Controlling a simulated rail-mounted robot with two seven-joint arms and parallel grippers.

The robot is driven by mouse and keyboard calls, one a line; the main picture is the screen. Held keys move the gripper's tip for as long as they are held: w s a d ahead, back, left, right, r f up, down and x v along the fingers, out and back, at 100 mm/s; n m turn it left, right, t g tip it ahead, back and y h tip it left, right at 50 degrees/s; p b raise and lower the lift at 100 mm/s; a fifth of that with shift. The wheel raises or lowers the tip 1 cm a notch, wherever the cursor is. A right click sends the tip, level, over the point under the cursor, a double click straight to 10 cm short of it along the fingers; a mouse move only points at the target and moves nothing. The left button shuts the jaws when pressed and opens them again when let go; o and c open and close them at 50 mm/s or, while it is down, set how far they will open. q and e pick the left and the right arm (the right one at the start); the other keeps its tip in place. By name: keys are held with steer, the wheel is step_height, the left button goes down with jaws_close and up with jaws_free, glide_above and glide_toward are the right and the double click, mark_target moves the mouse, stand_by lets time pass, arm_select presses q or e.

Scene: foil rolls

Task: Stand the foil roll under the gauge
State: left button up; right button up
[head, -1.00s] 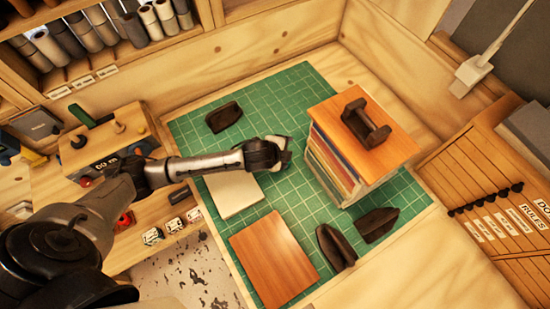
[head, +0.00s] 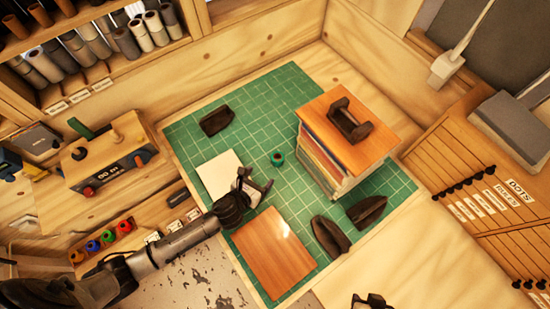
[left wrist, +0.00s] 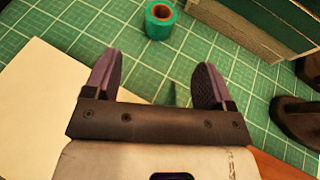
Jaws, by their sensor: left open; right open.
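A small green foil roll (head: 277,158) with a brown core stands upright on the green cutting mat (head: 255,105), left of the book stack. It also shows in the left wrist view (left wrist: 160,22), ahead of the fingers and apart from them. My left gripper (head: 257,182) is open and empty, over the mat near the white pad; its fingers show in the left wrist view (left wrist: 158,62). My right gripper (head: 371,302) is just in view at the bottom edge, open. I cannot tell for sure which thing is the gauge; a box with a dial-like display (head: 110,155) stands at left.
The book stack (head: 345,135) carries a wooden board and a dark bracket (head: 350,120). Dark weights (head: 331,236) lie at the mat's front right, another (head: 216,119) at back left. A white pad (head: 218,175) and brown board (head: 273,255) lie on the mat.

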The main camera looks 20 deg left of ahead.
mark_target(279, 155)
arm_select(q)
steer(key=x, duration=1.2)
steer(key=shift+w+d+r, duration=0.15)
steer(key=shift+w+d, duration=0.05)
steer(key=shift+w, duration=0.2)
steer(key=c, duration=1.1)
